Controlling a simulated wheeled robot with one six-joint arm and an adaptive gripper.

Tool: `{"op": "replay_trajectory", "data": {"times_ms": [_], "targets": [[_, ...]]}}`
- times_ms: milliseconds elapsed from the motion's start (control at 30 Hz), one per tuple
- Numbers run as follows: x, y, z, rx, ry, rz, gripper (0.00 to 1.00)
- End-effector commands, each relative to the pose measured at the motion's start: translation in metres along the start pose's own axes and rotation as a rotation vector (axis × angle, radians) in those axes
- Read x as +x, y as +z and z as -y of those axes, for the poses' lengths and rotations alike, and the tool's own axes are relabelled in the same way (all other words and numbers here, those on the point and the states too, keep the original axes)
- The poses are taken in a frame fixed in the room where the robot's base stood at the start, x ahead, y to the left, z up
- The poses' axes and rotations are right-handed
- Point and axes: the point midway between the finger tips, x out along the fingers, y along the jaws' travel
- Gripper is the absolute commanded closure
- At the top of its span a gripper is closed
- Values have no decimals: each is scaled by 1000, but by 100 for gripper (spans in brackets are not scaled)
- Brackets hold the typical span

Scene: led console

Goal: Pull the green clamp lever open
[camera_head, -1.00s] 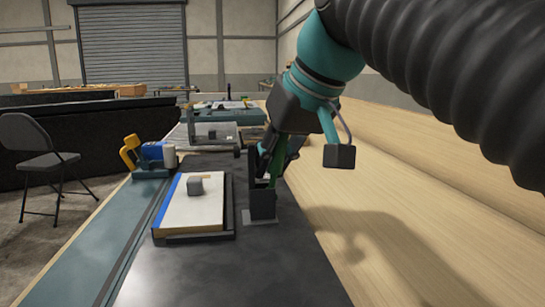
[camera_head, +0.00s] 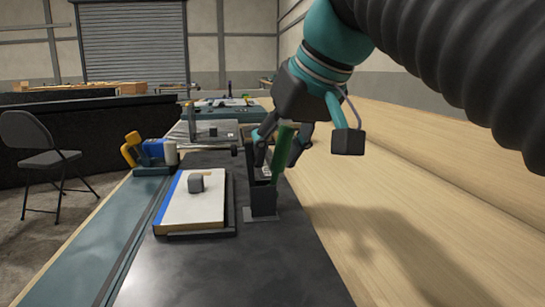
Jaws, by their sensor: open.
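The green clamp lever (camera_head: 281,154) stands up from a dark clamp bracket (camera_head: 262,202) on the dark bench, tilted slightly to the right. Its upper end is at the underside of my gripper (camera_head: 279,160). My gripper points down with its fingers spread open, one on the left and one on the right of the lever. I cannot tell whether either finger touches the lever. Part of the lever's lower end is hidden inside the bracket.
A white and blue board (camera_head: 192,207) with a small grey block (camera_head: 196,182) lies left of the bracket. A yellow and blue device (camera_head: 150,153) stands further back left. A folding chair (camera_head: 40,150) is beyond the bench. The near bench top is clear.

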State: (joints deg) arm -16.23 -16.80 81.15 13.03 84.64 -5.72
Motion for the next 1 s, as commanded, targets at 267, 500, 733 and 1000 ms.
{"op": "replay_trajectory", "data": {"times_ms": [267, 500, 733, 1000], "targets": [[-40, 0, 0, 1, 1, -1, 54], [-61, 0, 0, 0, 1, 1, 54], [-64, 0, 0, -1, 0, 1, 54], [-64, 0, 1, -2, -1, 1, 54]]}}
